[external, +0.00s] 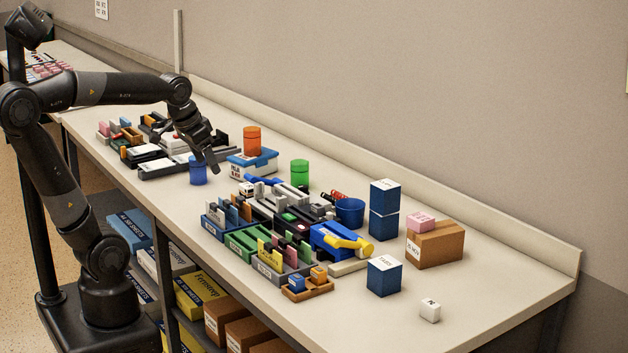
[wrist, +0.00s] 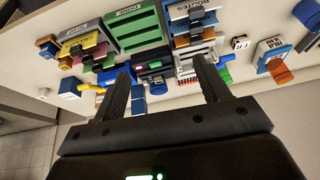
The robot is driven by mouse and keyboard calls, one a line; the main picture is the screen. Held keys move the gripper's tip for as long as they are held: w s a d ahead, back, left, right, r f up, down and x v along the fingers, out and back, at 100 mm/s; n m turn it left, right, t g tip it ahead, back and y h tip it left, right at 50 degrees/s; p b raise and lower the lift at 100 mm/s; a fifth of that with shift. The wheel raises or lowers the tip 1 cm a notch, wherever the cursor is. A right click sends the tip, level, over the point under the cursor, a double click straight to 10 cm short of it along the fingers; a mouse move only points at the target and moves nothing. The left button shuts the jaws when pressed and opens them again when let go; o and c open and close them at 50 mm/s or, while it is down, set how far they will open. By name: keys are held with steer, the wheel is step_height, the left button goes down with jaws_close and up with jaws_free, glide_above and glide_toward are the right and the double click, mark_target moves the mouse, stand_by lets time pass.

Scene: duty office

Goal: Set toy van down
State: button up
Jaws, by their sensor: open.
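My gripper (external: 214,168) hangs over the back left of the worktop, between a blue cylinder (external: 198,172) and a blue-and-white labelled box (external: 252,162). Its two fingers (wrist: 163,88) are spread apart in the wrist view with nothing held between them. I cannot pick out a toy van for certain. A small white block with dark marks (external: 246,189) sits at the back of the blue organizer, right of my gripper. It may be the van, and a similar white block shows in the wrist view (wrist: 240,43). Its details are too small to tell.
An orange cylinder (external: 252,141) stands on the labelled box, and a green cylinder (external: 300,172) stands to its right. Blue, green and grey organizers crowd the middle. Blue boxes (external: 384,228) and a brown carton (external: 435,245) stand further right. The front right worktop is mostly clear.

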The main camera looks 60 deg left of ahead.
steer(key=s+d+f+t, duration=0.1)
steer(key=s+d+f, duration=0.1)
steer(key=s, duration=0.5)
steer(key=shift+d+f, duration=0.4)
steer(key=shift+f, duration=0.4)
stand_by(0.3)
